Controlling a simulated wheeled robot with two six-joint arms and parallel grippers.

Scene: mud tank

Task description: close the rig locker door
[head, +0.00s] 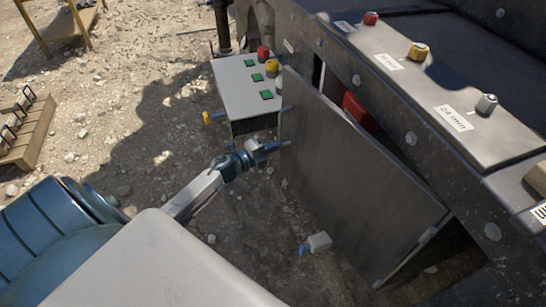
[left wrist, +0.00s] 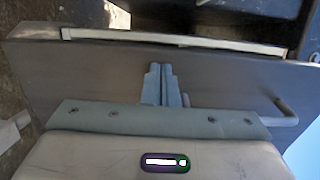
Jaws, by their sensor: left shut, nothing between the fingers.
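The rig locker door (head: 355,185) is a flat grey metal panel standing partly open from the dark rig, with a gap behind its upper edge. The door also fills the middle of the left wrist view (left wrist: 225,85). A thin bar handle (left wrist: 278,112) shows on its face there. My left gripper (head: 272,147) is shut and empty, with its tips at the door's outer face near the left edge. In the left wrist view its two fingers (left wrist: 161,85) lie together in front of the panel; contact is unclear. My right gripper is out of view.
A red object (head: 360,111) shows in the gap behind the door. A grey control box (head: 236,88) with green buttons stands beyond the gripper. A small white bottle (head: 319,241) lies on the gravel near the door.

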